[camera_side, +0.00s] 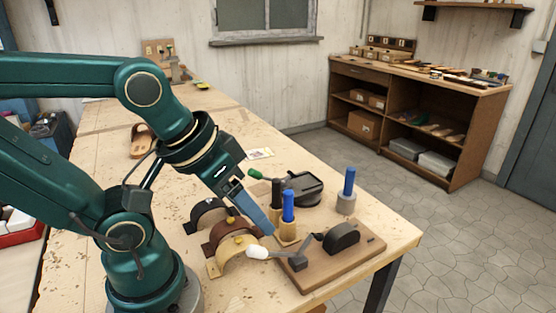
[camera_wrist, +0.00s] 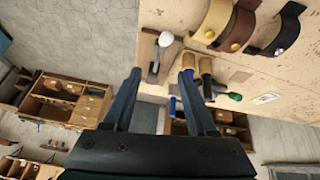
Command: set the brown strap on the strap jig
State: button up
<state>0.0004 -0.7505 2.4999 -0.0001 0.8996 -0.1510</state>
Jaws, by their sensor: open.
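The brown strap (camera_side: 222,233) is a curved band with a brass stud, standing arched on the bench between a black strap (camera_side: 207,211) and a tan strap (camera_side: 235,254). In the wrist view the brown strap (camera_wrist: 240,28) is at the upper right. What seems to be the strap jig (camera_side: 335,262) is a brown board with a black rounded form (camera_side: 342,237) and a white-knobbed lever (camera_side: 257,252). No strap shows on the form. My gripper (camera_wrist: 161,73) is open and empty, its blue fingers apart. In the side view my gripper (camera_side: 267,231) points down, right of the straps.
Tools with blue and dark handles (camera_side: 288,207) stand close to my fingers. A sandal (camera_side: 141,140) lies farther back.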

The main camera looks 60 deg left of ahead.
jog(key=n, duration=0.4)
jog(key=shift+w+r+n, duration=0.2)
jog(key=shift+w+n, duration=0.05)
jog(key=shift+n, duration=0.15)
jog(key=n, duration=0.3)
jog(key=shift+w+a, duration=0.25)
jog(key=shift+a, duration=0.05)
jog(key=w+a+f+n+g, duration=0.1)
jog(key=w+a+n, duration=0.15)
jog(key=n, duration=0.65)
jog(key=n+g, duration=0.5)
jog(key=n, duration=1.2)
send_over(230, 218)
notch_tip(230, 218, down, 6)
jog(key=shift+w+d+f, duration=0.15)
jog(key=shift+f, duration=2.7)
jog(key=shift+c, duration=0.3)
